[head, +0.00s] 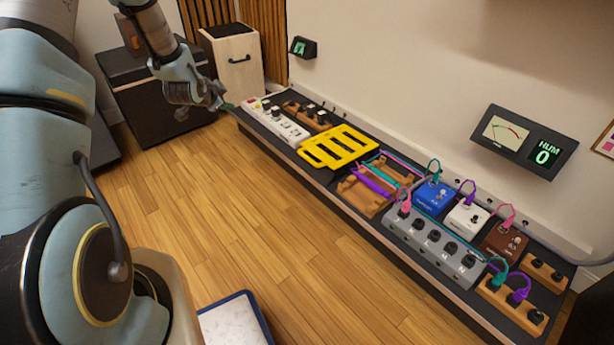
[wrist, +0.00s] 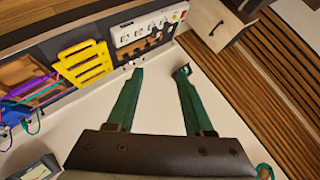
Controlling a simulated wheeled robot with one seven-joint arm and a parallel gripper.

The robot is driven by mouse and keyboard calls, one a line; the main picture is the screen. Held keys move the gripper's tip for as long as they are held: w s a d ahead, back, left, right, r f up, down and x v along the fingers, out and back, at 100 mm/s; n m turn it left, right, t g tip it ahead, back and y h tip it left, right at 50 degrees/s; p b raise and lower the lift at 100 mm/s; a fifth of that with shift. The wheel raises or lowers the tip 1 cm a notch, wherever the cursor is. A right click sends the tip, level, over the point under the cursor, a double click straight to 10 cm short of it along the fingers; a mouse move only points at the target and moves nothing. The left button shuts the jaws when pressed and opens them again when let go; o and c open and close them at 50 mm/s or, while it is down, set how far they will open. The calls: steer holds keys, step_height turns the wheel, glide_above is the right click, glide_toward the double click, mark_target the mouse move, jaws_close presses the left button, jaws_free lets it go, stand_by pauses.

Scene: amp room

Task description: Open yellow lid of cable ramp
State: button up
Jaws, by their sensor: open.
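The yellow slotted lid (head: 339,147) lies on the long dark shelf, to the left of the brown cable ramp (head: 352,190). The ramp's channel is uncovered and purple, pink and teal cables (head: 374,180) show in it. In the wrist view the lid (wrist: 85,63) is left of the fingers, with the brown ramp part (wrist: 18,72) beyond its left side. My gripper (head: 226,105) is near the shelf's far left end, by the white power strip and apart from the lid. Its two green fingers (wrist: 158,73) are spread with nothing between them.
A white power strip (head: 276,122) and wooden socket block (head: 306,117) sit left of the lid. Pedals such as the blue one (head: 434,196) and a grey multi-knob unit (head: 432,246) stand right of the ramp.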

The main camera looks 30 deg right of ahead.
steer(key=d+f+m+t+h+b, duration=0.1)
steer(key=d+f+m+h+b, duration=0.15)
steer(key=d+f+b, duration=0.55)
steer(key=d+f+m+h+b, duration=0.2)
steer(key=d+f+m+b, duration=0.15)
steer(key=f, duration=0.85)
steer(key=m+h+b, duration=0.5)
steer(key=b, duration=0.5)
glide_toward(308, 158)
steer(key=shift+t, duration=0.4)
steer(key=shift+f+b+x, duration=0.2)
steer(key=shift+b+x, duration=0.6)
steer(key=shift+x, duration=0.95)
steer(key=shift+f+b+x, duration=0.2)
steer(key=shift+b+x, duration=0.65)
steer(key=shift+x, duration=0.95)
steer(key=shift+f+b+x, duration=0.15)
steer(key=shift+b+x, duration=0.65)
steer(key=shift+x, duration=0.95)
steer(key=shift+w, duration=0.1)
steer(key=shift+f, duration=0.1)
jaws_close()
